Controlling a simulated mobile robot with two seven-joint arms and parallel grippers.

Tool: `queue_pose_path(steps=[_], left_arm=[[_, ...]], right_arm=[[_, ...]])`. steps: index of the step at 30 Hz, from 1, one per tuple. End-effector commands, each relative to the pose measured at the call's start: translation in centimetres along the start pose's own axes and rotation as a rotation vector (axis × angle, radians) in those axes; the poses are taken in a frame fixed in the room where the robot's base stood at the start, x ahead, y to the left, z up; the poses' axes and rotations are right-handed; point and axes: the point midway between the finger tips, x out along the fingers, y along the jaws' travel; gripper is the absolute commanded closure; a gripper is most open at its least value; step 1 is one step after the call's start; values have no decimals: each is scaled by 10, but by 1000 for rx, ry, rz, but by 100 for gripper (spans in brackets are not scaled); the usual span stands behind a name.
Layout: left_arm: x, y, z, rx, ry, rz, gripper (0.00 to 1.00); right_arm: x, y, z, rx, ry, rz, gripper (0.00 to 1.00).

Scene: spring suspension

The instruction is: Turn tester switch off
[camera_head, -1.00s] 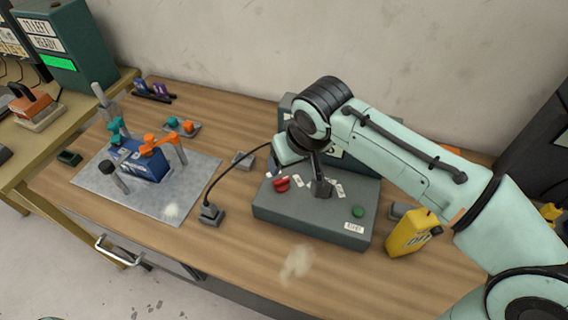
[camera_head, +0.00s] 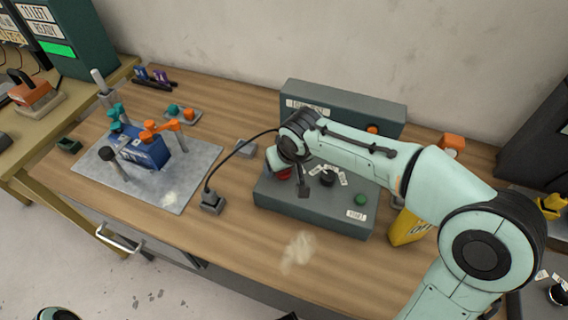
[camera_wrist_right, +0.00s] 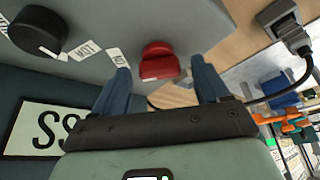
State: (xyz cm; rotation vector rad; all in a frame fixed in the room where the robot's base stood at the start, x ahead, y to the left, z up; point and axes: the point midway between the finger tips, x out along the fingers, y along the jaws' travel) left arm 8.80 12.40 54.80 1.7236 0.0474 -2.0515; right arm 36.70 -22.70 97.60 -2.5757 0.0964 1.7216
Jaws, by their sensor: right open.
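The tester is a grey box (camera_head: 330,217) on the workbench, with a red knob (camera_head: 284,174), a black dial (camera_head: 327,179) with small white labels, and a green button (camera_head: 361,200) on top. My right gripper (camera_head: 293,181) is open over the left part of the box, at the red knob, and partly hides it. In the right wrist view the red knob (camera_wrist_right: 158,62) lies between the spread fingers of my right gripper (camera_wrist_right: 160,84), just beyond their tips. Contact cannot be told. The black dial (camera_wrist_right: 38,30) is off to the left there. My left gripper is out of view.
A black cable runs from the tester area to a grey plug block (camera_head: 212,202). A metal plate (camera_head: 185,187) with a blue block (camera_head: 148,153) and clamps lies left. A yellow box (camera_head: 405,229) stands right, partly behind my arm.

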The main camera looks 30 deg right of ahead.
Motion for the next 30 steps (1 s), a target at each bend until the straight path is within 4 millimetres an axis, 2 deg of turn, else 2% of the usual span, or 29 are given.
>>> queue_pose_path(steps=[5,10,20,30], left_arm=[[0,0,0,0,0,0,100],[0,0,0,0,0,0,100],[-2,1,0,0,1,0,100],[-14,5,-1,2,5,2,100]], right_arm=[[0,0,0,0,0,0,26],[0,0,0,0,0,0,81],[-1,1,0,-27,1,-10,82],[-2,2,-1,-215,1,-89,82]])
